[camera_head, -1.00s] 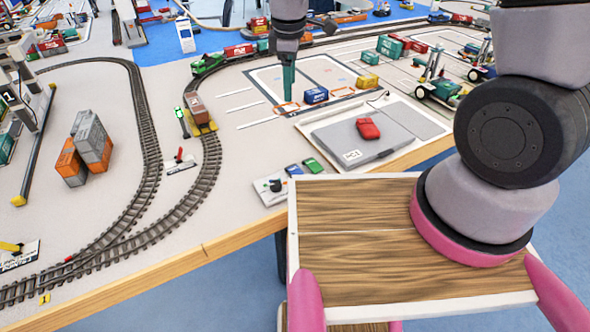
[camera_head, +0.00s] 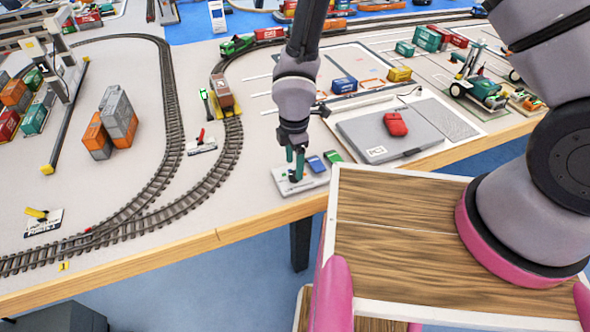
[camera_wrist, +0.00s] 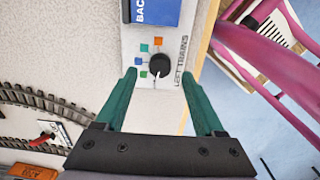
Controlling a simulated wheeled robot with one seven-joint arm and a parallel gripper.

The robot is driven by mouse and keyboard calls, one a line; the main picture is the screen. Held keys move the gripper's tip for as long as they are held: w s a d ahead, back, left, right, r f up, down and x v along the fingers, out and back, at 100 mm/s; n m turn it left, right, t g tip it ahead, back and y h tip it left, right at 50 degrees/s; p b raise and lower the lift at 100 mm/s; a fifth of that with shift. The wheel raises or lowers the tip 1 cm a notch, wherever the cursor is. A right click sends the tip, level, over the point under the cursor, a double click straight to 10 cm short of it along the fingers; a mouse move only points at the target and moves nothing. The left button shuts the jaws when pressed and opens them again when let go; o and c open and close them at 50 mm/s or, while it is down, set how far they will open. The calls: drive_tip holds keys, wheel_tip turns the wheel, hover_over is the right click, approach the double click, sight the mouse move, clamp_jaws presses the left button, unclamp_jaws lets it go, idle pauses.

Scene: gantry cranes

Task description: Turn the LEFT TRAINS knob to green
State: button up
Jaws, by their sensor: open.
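The LEFT TRAINS panel (camera_wrist: 178,98) is a small white plate. Its black round knob (camera_wrist: 159,64) stands between my open fingers, near their tips, with a gap on each side. A pale pointer mark on the knob faces the bottom of the wrist view, not clearly at any square. In the head view my gripper (camera_head: 296,163) points down over the panel (camera_head: 311,184) at the table's front edge and hides the knob.
A blue block (camera_wrist: 155,12) lettered "BAC..." is beside the panel. In the head view, blue and green (camera_head: 333,157) pieces sit right of my gripper. A grey case (camera_head: 375,140) with a red object is further right. Curved track (camera_head: 215,180) runs to the left.

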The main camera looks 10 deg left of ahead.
sight(294, 173)
drive_tip(key=shift+f, duration=1.6)
drive_tip(key=shift+c, duration=0.3)
clamp_jaws()
drive_tip(key=shift+m, duration=0.4)
drive_tip(key=m, duration=0.3)
drive_tip(key=shift+m, duration=2)
